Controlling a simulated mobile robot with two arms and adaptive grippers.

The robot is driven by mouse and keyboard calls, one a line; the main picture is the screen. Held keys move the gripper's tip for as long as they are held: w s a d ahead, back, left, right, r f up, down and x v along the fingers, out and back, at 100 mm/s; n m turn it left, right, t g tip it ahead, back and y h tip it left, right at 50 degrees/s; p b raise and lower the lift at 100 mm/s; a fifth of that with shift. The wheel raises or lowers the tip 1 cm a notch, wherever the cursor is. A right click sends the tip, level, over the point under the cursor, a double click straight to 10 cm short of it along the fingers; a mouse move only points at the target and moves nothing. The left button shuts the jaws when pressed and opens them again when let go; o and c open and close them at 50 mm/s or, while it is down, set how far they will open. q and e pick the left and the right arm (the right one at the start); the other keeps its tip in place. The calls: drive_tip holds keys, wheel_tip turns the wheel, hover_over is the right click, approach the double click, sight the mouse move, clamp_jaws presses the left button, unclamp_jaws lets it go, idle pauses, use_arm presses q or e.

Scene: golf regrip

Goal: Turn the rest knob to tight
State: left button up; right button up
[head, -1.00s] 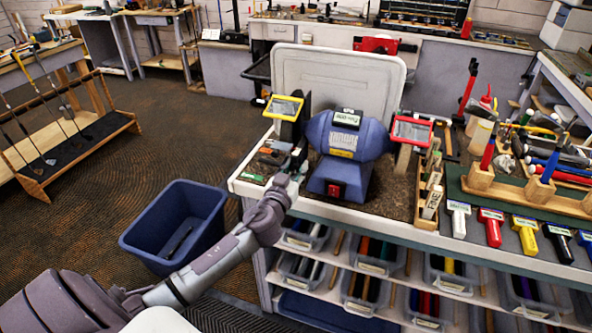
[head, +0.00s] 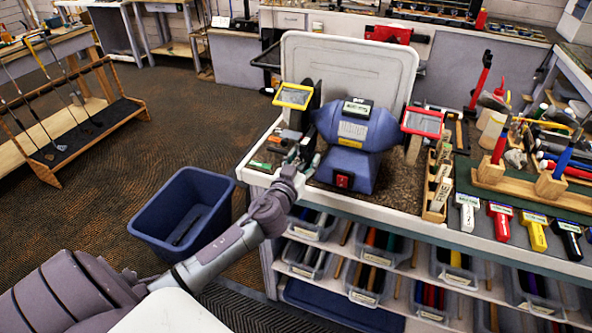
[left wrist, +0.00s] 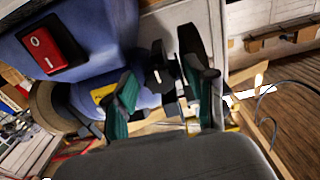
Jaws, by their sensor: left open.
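The blue bench grinder (head: 350,145) stands on the bench, with a red switch (head: 344,180) on its front. The left tool rest sits under the yellow-framed shield (head: 293,96). My left gripper (head: 303,155) is at the grinder's left side, below this shield. In the left wrist view, the black rest knob (left wrist: 164,78) with a pale mark shows between the spread green-padded fingers of my left gripper (left wrist: 160,92). The fingers are apart, one on each side of the knob. I cannot tell whether either touches it. My right gripper is out of view.
A red-framed shield (head: 422,122) stands at the grinder's right. Small tools lie on the bench left of the grinder. A blue bin (head: 180,240) stands on the floor. Wooden blocks and handled tools crowd the bench's right side.

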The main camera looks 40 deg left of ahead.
use_arm(q)
drive_tip(key=v, duration=1.1)
drive_tip(key=shift+f, duration=0.1)
drive_tip(key=s+d+f+m+g+h, duration=0.1)
drive_tip(key=s+f+g, duration=0.2)
drive_tip(key=f, duration=0.8)
drive_tip(key=s+f+g, duration=0.2)
drive_tip(key=s+f, duration=0.1)
drive_tip(key=f, duration=0.9)
drive_tip(key=s+d+f+m+g+h, duration=0.1)
drive_tip(key=s+f+g, duration=0.2)
drive_tip(key=f, duration=0.8)
drive_tip(key=s+d+f+m+g, duration=0.1)
drive_tip(key=s+d+f+g, duration=0.1)
drive_tip(key=s+f, duration=0.5)
drive_tip(key=s+d+f+m+g+h, duration=0.1)
drive_tip(key=s+d+f+g, duration=0.2)
drive_tip(key=s+f, duration=0.4)
drive_tip(key=s+d+f+m+g+h, duration=0.1)
drive_tip(key=s+d+f+g, duration=0.2)
drive_tip(key=s, duration=1.5)
wheel_tip(320, 180, down, 5)
drive_tip(key=shift+s+d+r, duration=0.1)
drive_tip(key=shift+s+d, duration=0.1)
drive_tip(key=shift+d, duration=0.45)
